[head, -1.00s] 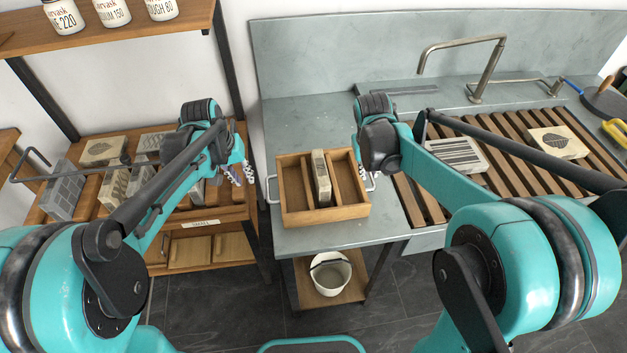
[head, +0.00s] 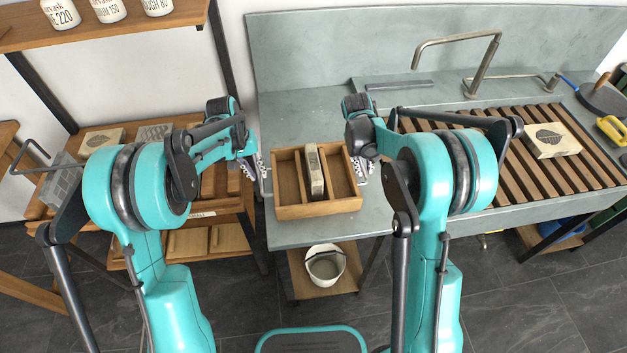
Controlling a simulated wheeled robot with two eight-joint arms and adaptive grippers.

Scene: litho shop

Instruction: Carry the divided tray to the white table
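The divided tray (head: 318,209) is a wooden box with several compartments on the grey-green sink counter (head: 290,240). A pale stone block (head: 314,172) stands upright in its middle compartment. My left gripper (head: 262,176) is at the tray's left side, fingers pointing down. My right gripper (head: 359,170) is at its right side. The fingers of both are small and partly hidden, so I cannot tell whether they grip the tray's handles. The tray looks level and seems to rest on the counter. I cannot pick out a white table in this view.
A slatted wooden rack (head: 520,165) with a leaf-printed stone (head: 551,139) lies right of the tray. A tap (head: 484,70) stands behind it. A wooden shelf unit (head: 225,208) with stones is at left. A white bucket (head: 325,265) sits below the counter.

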